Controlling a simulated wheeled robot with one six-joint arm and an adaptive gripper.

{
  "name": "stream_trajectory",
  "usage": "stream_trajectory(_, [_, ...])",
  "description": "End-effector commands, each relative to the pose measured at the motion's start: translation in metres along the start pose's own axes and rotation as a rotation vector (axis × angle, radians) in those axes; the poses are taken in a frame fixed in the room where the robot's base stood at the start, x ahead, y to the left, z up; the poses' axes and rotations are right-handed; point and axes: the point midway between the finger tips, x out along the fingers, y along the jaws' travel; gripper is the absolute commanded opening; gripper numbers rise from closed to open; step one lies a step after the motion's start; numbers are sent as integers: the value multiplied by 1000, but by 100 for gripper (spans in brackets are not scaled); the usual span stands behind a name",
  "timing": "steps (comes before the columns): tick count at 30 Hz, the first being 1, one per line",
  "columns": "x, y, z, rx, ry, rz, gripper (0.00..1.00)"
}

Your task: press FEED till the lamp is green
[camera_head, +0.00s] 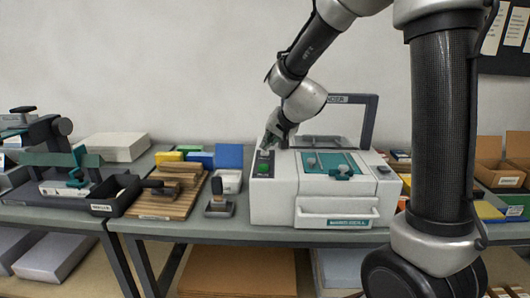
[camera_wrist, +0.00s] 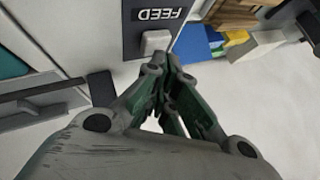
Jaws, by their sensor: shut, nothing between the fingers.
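A white machine (camera_head: 287,205) stands on the bench, with a dark control panel (camera_head: 257,174) at its left top. A small green spot (camera_head: 264,168) shows on the panel; I cannot tell whether it is the lit lamp or a button. The wrist view shows the FEED label (camera_wrist: 159,14), upside down, and a pale square button (camera_wrist: 155,41) beside it. My gripper (camera_wrist: 170,66) is shut and empty, its fingertips close to the pale button. I cannot tell whether they touch it. In the head view my gripper (camera_head: 270,143) is over the panel's far end.
A stamp-like tool (camera_head: 219,206) and stacked wooden boards (camera_head: 170,192) stand left of the machine. Blue (camera_head: 229,156) and yellow blocks lie behind them. A dark upright frame (camera_head: 371,118) rises behind the machine. Cardboard boxes (camera_head: 500,176) stand at the right.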

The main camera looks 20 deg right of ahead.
Motion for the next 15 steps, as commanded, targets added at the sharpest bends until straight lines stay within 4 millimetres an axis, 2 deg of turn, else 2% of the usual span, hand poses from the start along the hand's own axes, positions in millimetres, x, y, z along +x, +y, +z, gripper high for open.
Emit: stream_trajectory(15, [4, 4, 3, 0, -1, 0, 0])
